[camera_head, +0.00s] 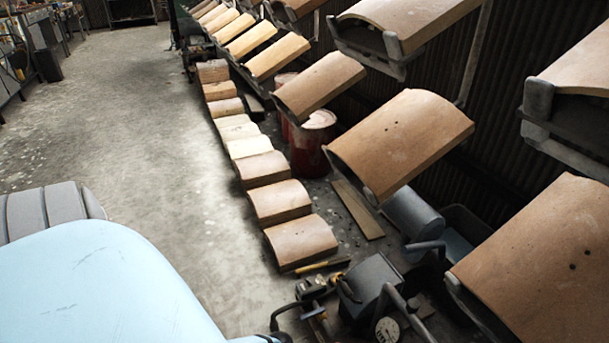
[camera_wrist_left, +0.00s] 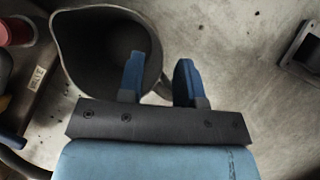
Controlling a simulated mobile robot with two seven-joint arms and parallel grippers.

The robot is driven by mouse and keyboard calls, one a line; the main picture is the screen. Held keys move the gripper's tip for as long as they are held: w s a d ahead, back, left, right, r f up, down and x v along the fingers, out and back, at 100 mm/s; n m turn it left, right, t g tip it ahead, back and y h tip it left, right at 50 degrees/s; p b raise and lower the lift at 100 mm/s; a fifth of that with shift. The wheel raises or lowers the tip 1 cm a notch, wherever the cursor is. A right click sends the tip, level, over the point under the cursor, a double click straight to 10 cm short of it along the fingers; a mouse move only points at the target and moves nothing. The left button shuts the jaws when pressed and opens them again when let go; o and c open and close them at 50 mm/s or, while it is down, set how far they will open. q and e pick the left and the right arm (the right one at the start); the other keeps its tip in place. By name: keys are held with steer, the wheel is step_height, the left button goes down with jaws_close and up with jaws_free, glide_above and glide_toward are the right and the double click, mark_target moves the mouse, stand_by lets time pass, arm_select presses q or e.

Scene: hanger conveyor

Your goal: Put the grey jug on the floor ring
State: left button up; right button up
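The grey jug (camera_wrist_left: 85,45) is in the left wrist view, seen from above into its dark open mouth, with a pointed spout at the upper left. My left gripper (camera_wrist_left: 160,80) has its two blue fingers apart. One finger overlaps the mouth and the other is outside the right rim, with the jug's wall between them. I see a gap at the outer finger; contact at the inner one is unclear. I cannot make out the jug or left gripper in the head view, where my light blue arm covers the lower left. I see no floor ring. My right gripper is not in view.
Curved tan slabs (camera_head: 300,241) line the floor, and more hang on carriers (camera_head: 400,140) at the right. A dark frame (camera_wrist_left: 304,48) lies right of the jug. Concrete floor (camera_head: 120,110) is open at left.

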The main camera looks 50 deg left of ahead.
arm_select(q)
steer(key=p+v, duration=0.3)
steer(key=v, duration=0.3)
steer(key=shift+r, duration=0.15)
steer(key=shift+p+v, duration=1.1)
steer(key=shift+v, duration=1.35)
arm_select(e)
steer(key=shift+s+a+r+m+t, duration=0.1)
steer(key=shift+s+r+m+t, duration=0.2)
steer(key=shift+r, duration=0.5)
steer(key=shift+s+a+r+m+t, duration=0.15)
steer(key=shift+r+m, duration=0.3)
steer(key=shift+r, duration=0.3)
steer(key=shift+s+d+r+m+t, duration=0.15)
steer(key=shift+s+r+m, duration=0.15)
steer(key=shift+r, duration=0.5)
arm_select(q)
steer(key=shift+a, duration=0.1)
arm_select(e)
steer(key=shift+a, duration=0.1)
